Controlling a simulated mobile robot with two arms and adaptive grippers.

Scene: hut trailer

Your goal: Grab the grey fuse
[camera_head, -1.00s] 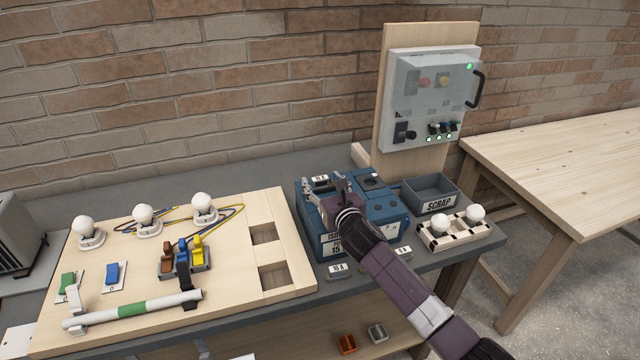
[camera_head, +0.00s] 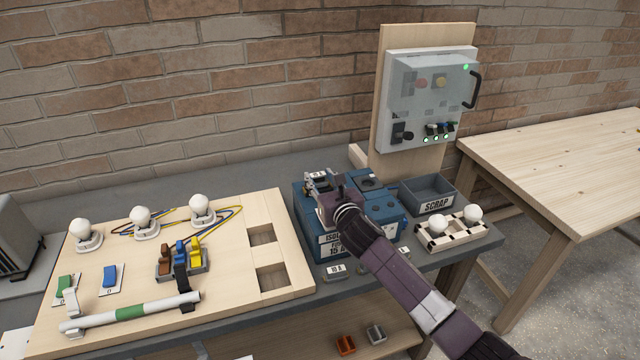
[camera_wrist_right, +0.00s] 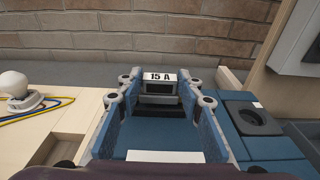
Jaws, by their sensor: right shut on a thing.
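A grey fuse labelled 15 A (camera_wrist_right: 158,87) stands at the blue fuse box (camera_wrist_right: 230,160) in the right wrist view, between the tips of my right gripper (camera_wrist_right: 158,98). The gripper is shut on it, one blue-padded finger on each side. In the head view my right gripper (camera_head: 324,188) reaches over the left part of the blue box (camera_head: 385,225). The fuse is mostly hidden there by the fingers. Whether the fuse is clear of the box I cannot tell. My left gripper is not in view.
The grey SCRAP bin (camera_head: 452,187) and a rack with two bulbs (camera_head: 432,244) stand to the right. A wooden board (camera_head: 230,275) with bulbs and coloured switches lies to the left. A control panel (camera_head: 430,100) stands behind. An orange piece (camera_head: 346,345) and a grey piece (camera_head: 376,334) lie lower down.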

